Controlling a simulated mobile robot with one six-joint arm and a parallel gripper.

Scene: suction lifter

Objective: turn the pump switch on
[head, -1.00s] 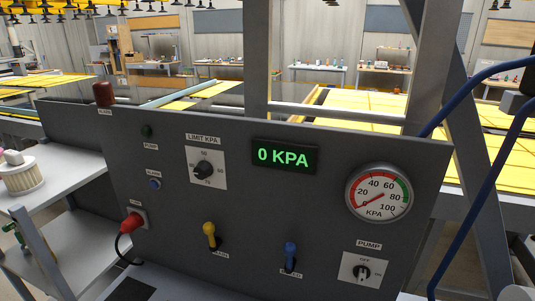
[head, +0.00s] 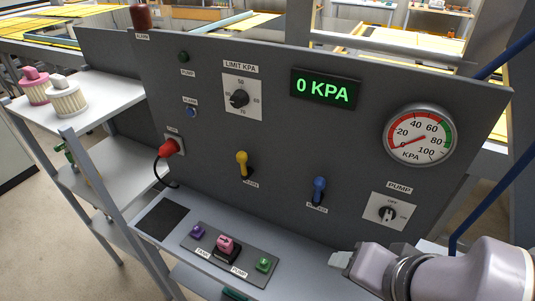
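The pump switch (head: 387,213) is a dark rotary knob on a white plate at the lower right of the grey panel, under the label PUMP. OFF is marked above it and ON to its right. Its handle looks close to upright, toward OFF. My gripper (head: 342,259) is at the lower right, below and left of the switch in the picture and apart from it. Its fingertips are pale and small in view, and I cannot tell whether they are open or shut. I see nothing held. The green display (head: 326,89) reads 0 KPA.
The round gauge (head: 420,135) sits above the switch. A blue lever (head: 318,190) and a yellow lever (head: 242,164) stick out to its left. A ledge below holds a plate with a pink block (head: 226,246). A blue rail (head: 490,205) runs at the right.

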